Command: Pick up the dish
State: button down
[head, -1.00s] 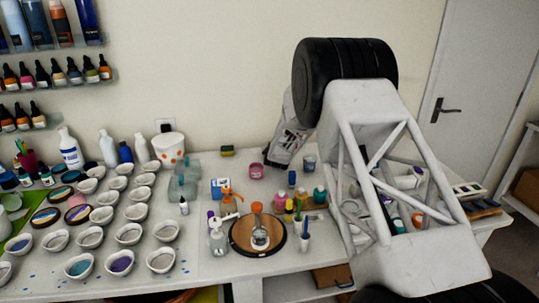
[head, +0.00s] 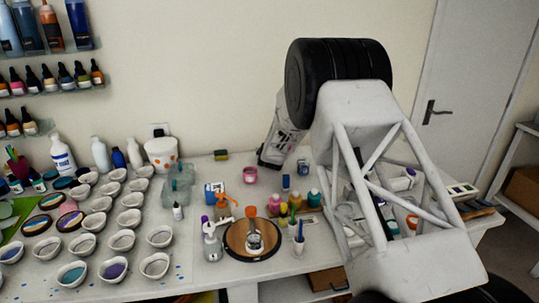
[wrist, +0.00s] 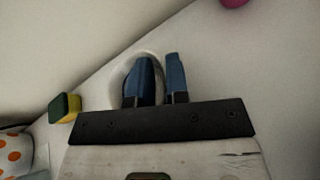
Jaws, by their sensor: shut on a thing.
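In the wrist view my gripper (wrist: 160,68) has two blue fingers set close together. They are shut on a white round dish (wrist: 117,80), whose pale rim shows around and left of the left finger. The fingers cover part of the dish. Whether it touches the table or hangs just above it, I cannot tell. In the head view my arm reaches down to the back of the table. The fingers and the dish cannot be made out there.
A yellow-green sponge (head: 221,155) lies left of my gripper, also in the wrist view (wrist: 65,107). Beyond it stands a white pot with orange dots (head: 164,153). A pink cup (head: 249,175) and several bottles stand in front. Many small bowls fill the table's left.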

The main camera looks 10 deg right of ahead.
notch_tip(320, 180, up, 9)
jog(key=shift+f, duration=0.15)
dwell(0.4)
